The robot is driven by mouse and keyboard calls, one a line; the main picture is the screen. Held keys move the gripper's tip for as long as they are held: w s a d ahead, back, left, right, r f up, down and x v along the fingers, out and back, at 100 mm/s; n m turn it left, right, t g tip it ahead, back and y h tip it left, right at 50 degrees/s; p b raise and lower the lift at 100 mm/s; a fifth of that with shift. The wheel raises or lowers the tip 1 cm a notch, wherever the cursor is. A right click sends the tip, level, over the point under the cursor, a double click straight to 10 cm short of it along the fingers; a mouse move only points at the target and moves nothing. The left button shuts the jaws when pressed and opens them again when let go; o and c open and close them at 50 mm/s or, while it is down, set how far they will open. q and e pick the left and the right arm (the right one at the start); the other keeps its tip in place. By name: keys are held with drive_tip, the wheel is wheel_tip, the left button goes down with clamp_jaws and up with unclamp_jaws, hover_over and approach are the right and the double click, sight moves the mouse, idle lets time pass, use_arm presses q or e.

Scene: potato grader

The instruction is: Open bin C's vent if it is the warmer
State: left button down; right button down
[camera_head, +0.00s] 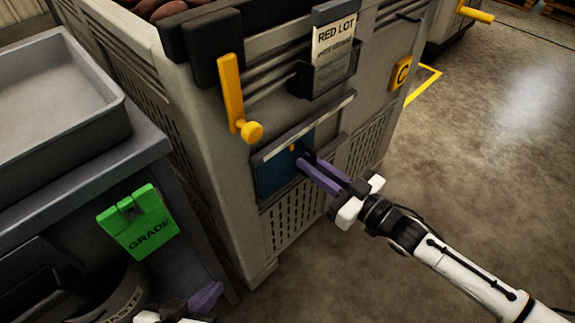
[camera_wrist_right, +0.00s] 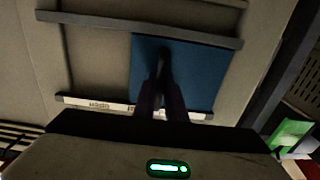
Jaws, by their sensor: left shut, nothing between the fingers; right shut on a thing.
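Bin C (camera_head: 222,190) is a grey slatted crate with a yellow C tag (camera_head: 402,73). Its vent is a blue sliding plate (camera_head: 271,177) between two rails, sitting at their left end in the head view. The right wrist view also shows the blue plate (camera_wrist_right: 205,75), with bare grey face beside it between the rails. My right gripper (camera_head: 301,160) is shut at the plate's front, on its grip, which the fingers mostly hide. My left gripper (camera_head: 205,298) is shut and empty at the bottom edge of the head view, away from the bin.
A yellow lever (camera_head: 233,95) with a round knob hangs above the vent, beside a RED LOT card (camera_head: 335,45). A grey tray (camera_head: 60,90) and a green GRADE tag (camera_head: 140,222) are at left. Open floor (camera_head: 480,140) lies to the right.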

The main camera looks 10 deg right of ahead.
drive_tip(key=shift+w+d+b, duration=0.3)
drive_tip(key=shift+w+d, duration=0.5)
drive_tip(key=shift+d, duration=0.25)
drive_tip(key=shift+w+d+b, duration=0.3)
drive_tip(key=shift+w+d, duration=0.55)
drive_tip(key=shift+d, duration=0.2)
drive_tip(key=shift+w+d+b, duration=0.3)
drive_tip(key=shift+w+d, duration=0.5)
drive_tip(key=shift+d, duration=0.25)
drive_tip(key=shift+w+d+r+b, duration=0.1)
drive_tip(key=shift+w+d+b, duration=0.3)
drive_tip(key=shift+w+d, duration=0.35)
drive_tip(key=shift+w+d+r+b, duration=0.1)
drive_tip(key=shift+w+d+b, duration=0.3)
drive_tip(key=shift+d, duration=0.5)
drive_tip(key=shift+w+d+b, duration=0.35)
drive_tip(key=shift+w+d, duration=0.3)
drive_tip(key=shift+d, duration=0.2)
drive_tip(key=c, duration=1.9)
unclamp_jaws()
drive_tip(key=shift+s, duration=0.1)
drive_tip(key=o, duration=0.7)
drive_tip(key=shift+a+f, duration=0.15)
drive_tip(key=shift+f, duration=0.05)
drive_tip(key=shift+o, duration=0.2)
